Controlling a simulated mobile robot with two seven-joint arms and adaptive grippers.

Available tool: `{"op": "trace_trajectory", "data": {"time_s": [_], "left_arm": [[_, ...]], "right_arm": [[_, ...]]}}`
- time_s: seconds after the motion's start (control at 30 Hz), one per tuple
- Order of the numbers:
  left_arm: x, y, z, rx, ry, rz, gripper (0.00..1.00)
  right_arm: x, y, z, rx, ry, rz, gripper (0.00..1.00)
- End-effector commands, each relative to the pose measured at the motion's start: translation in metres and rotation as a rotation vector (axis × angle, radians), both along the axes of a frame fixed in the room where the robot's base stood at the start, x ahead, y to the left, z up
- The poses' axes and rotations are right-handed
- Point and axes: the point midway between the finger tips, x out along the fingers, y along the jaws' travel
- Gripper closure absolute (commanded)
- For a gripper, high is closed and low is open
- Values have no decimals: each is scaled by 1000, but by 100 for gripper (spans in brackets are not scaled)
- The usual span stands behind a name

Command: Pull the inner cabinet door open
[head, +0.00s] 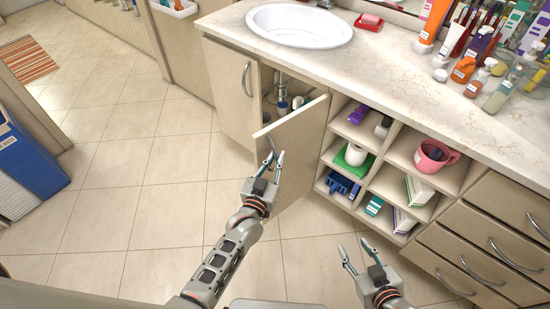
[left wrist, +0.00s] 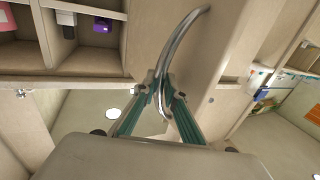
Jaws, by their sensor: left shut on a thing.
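The inner cabinet door (head: 302,133) under the sink stands partly open, swung out from the cabinet. Its curved metal handle (left wrist: 186,35) shows large in the left wrist view, and part of it shows in the head view (head: 270,150). My left gripper (head: 276,160) is at the outer face of this door, its fingertips (left wrist: 164,88) closed around the handle. My right gripper (head: 357,252) is open and empty, over the floor in front of the shelves. The other cabinet door (head: 230,92), with its own handle (head: 246,80), is shut.
Pipes and bottles (head: 282,104) show inside the open cabinet. Open shelves (head: 385,182) with a pink mug (head: 434,156) and boxes stand right of the door, then drawers (head: 480,250). The sink (head: 300,24) and bottles are on the counter above.

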Motion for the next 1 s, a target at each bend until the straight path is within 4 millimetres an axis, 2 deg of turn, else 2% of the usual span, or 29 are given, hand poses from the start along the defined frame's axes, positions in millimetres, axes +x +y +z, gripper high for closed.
{"op": "trace_trajectory", "data": {"time_s": [0.37,0.4,0.47,0.83,1.0], "left_arm": [[0,0,0,-1,-1,1,100],[0,0,1,-1,-1,1,86],[0,0,1,-1,-1,1,72],[-2,1,0,0,0,1,72],[-21,6,-2,0,2,1,72]], "right_arm": [[0,0,0,0,0,0,60],[0,0,0,0,0,1,60],[0,0,0,0,0,1,60],[0,-1,-1,-2,1,1,60],[0,0,0,-1,1,0,60]]}}
